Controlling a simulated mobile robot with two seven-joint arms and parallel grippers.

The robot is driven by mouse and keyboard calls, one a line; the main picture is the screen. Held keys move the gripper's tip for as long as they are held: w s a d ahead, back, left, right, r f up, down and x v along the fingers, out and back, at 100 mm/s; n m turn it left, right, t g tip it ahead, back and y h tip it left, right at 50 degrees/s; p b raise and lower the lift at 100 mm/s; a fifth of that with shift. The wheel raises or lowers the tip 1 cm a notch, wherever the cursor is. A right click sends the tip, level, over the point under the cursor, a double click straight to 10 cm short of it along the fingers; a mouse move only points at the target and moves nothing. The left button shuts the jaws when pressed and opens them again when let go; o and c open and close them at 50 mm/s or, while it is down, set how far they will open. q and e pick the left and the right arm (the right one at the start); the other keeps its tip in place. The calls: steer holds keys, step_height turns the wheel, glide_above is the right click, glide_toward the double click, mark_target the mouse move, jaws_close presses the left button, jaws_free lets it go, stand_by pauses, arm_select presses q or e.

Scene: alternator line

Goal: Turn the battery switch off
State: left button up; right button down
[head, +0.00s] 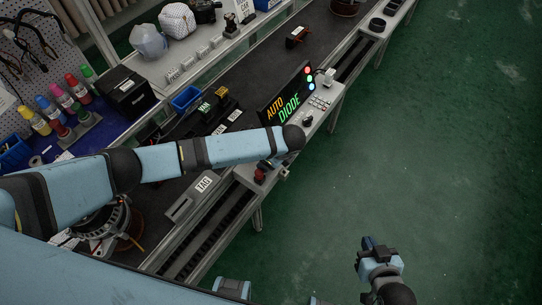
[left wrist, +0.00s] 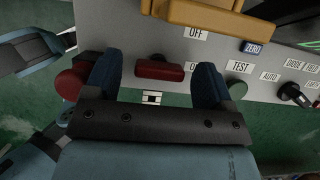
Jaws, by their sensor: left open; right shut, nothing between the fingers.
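The battery switch (left wrist: 160,70) is a red bar handle on the grey panel face in the left wrist view, lying crosswise. An OFF label (left wrist: 195,34) sits above and right of it; a second label, starting with O, is at its right end, partly hidden by a finger. My left gripper (left wrist: 157,76) is open, its blue fingers on either side of the handle with gaps visible. In the head view my left arm largely hides this gripper and the switch. My right gripper (head: 368,244) is shut and empty over the green floor, away from the bench.
A red round button (left wrist: 72,82) is left of the switch; a green button (left wrist: 238,88) under a TEST label and a black knob (left wrist: 294,95) are right. A yellow part (left wrist: 195,14) juts above. The AUTO DIODE display (head: 287,97) stands behind my left arm. The floor right is clear.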

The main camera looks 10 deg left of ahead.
arm_select(q)
steer(key=c, duration=0.9)
steer(key=shift+c, duration=0.2)
